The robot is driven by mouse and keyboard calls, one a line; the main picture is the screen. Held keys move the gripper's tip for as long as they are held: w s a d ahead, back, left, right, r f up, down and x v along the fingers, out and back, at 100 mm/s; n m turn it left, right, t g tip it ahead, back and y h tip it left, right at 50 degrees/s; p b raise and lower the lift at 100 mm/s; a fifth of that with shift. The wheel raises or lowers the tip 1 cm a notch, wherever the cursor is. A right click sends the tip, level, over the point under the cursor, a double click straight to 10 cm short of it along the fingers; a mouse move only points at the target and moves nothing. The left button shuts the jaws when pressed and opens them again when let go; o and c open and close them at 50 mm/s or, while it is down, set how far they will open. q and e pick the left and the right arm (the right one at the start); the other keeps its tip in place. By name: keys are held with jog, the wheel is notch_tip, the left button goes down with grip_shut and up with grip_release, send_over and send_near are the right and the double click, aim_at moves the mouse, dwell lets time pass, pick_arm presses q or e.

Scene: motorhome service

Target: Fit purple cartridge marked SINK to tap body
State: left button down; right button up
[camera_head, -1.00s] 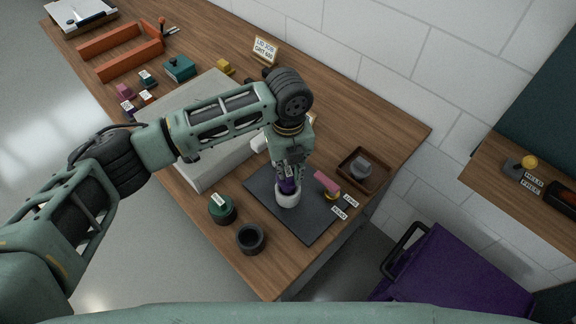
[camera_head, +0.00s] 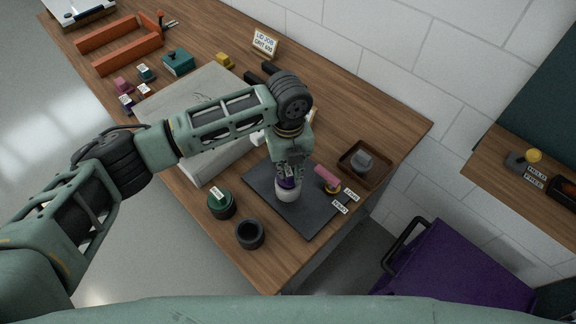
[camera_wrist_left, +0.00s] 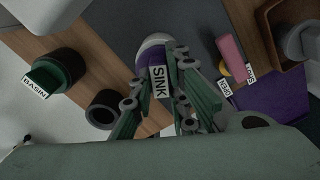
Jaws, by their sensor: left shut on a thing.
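The purple cartridge (camera_wrist_left: 158,62) carries a white SINK label and shows between the fingers in the left wrist view. My left gripper (camera_head: 288,178) points down and is shut on it. The tap body is a white round piece (camera_head: 288,195) on the dark mat (camera_head: 310,218). The cartridge is right at the top of the tap body; how deep it sits inside is hidden by the fingers. My right gripper is not in view.
A pink-handled piece (camera_head: 326,178) lies right of the tap body, beside small labels. A green BASIN piece (camera_head: 221,202) in a dark holder and an empty dark cup (camera_head: 249,234) stand to the left. A brown tray (camera_head: 364,166) is behind right.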

pick_arm(q)
jog(key=shift+f+b, duration=0.4)
jog(key=shift+f, duration=0.55)
jog(key=c, duration=1.6)
grip_release()
jog(key=shift+r, duration=0.1)
notch_tip(320, 180, up, 12)
